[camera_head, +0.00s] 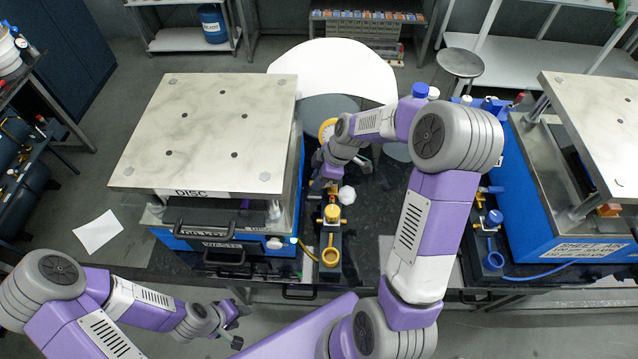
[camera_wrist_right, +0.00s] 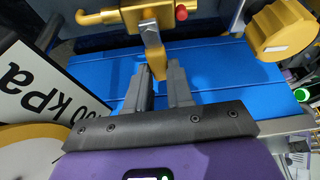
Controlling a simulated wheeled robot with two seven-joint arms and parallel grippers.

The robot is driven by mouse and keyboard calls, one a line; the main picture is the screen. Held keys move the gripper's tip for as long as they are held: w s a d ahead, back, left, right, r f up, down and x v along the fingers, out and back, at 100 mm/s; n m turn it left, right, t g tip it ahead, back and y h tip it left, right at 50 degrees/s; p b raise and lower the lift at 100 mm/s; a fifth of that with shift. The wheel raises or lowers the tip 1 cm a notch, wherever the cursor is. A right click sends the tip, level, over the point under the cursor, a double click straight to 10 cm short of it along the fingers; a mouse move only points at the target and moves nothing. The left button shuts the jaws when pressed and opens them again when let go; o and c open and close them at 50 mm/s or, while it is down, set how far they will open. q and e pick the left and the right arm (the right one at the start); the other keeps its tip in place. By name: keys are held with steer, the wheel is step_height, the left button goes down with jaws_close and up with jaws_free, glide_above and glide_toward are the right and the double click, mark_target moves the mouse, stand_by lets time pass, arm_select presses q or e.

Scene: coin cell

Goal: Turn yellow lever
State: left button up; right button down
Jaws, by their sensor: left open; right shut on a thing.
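The yellow lever (camera_wrist_right: 158,70) hangs on a grey metal arm below a yellow valve body (camera_wrist_right: 135,18) in the right wrist view. My right gripper (camera_wrist_right: 166,88) is shut on the lever, one dark finger on each side of its yellow end. In the head view my right gripper (camera_head: 328,187) is at the right side of the DISC press; my wrist hides the lever there. My left gripper (camera_head: 236,322) is open and empty, low in front of the bench and away from the lever.
The DISC press (camera_head: 215,125) stands left of my right arm, and a second blue press (camera_head: 560,180) stands at right. A kPa gauge (camera_wrist_right: 40,85) is close at left in the wrist view.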

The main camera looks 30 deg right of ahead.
steer(key=shift+w+d+m+t, duration=0.1)
steer(key=shift+w+m+t, duration=0.15)
steer(key=shift+m, duration=0.25)
steer(key=c, duration=1)
jaws_free()
steer(key=shift+s, duration=0.1)
steer(key=shift+r, duration=0.1)
steer(key=v, duration=0.7)
steer(key=shift+r, duration=0.25)
